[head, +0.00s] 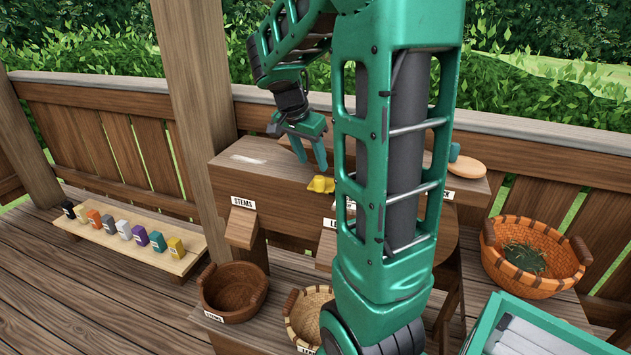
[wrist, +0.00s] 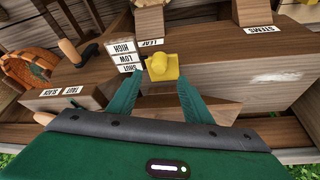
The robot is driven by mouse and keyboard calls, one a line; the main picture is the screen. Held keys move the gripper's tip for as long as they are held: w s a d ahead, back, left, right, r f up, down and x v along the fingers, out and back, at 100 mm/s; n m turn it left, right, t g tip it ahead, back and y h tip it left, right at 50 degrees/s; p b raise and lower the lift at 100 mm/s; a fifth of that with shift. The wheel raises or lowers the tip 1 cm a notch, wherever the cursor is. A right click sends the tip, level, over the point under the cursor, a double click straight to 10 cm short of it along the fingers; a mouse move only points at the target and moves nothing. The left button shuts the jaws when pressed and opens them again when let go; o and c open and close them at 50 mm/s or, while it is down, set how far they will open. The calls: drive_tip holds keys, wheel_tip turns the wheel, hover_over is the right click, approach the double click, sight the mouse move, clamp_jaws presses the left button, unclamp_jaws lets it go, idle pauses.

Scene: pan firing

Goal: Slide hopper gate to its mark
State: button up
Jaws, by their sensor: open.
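The hopper gate's yellow handle (wrist: 162,67) sits on the wooden hopper front beside a stack of upside-down labels reading HIGH, LOW and SHUT (wrist: 124,58). In the head view the yellow handle (head: 320,184) shows just below my gripper (head: 311,157). My gripper is open. In the wrist view its two green fingers (wrist: 155,92) lie on either side of the handle's near side, with the handle just beyond the tips and apparently untouched. I cannot tell exactly which label the handle lines up with. My arm hides part of the hopper in the head view.
A STEMS chute (head: 241,226) and a LEAF label (wrist: 151,43) are near the handle. Below stand a brown basket (head: 233,291) and a pale basket (head: 308,312). A paddle-like wooden piece (head: 466,167) lies on top at right. An orange basket (head: 533,257) holds greens.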

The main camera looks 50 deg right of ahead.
sight(318, 178)
drive_tip(key=x, duration=0.9)
drive_tip(key=shift+f, duration=0.2)
clamp_jaws()
